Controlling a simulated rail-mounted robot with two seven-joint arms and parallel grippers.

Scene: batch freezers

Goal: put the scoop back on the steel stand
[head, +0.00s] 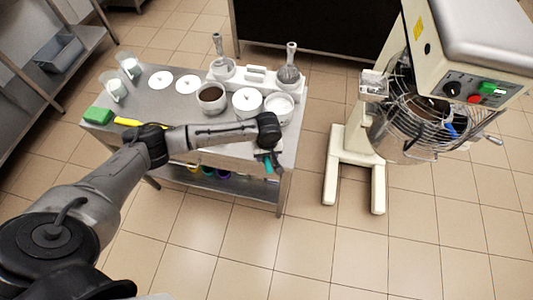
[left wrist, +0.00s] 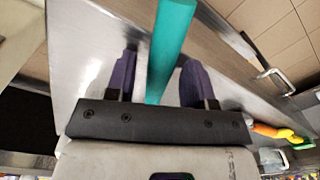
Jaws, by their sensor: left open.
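The scoop's teal handle (head: 267,164) shows at the near right corner of the steel table, just beside my left gripper (head: 271,153). In the left wrist view the teal handle (left wrist: 171,45) runs lengthwise between the two purple-grey fingers of my left gripper (left wrist: 158,72). The fingers stand apart, with gaps to the handle on both sides. The scoop's bowl is hidden or too small to tell. I cannot make out the steel stand clearly; the gripper and arm cover that corner. My right gripper is in neither view.
A large mixer (head: 470,60) stands to the right. Tiled floor lies clear in front.

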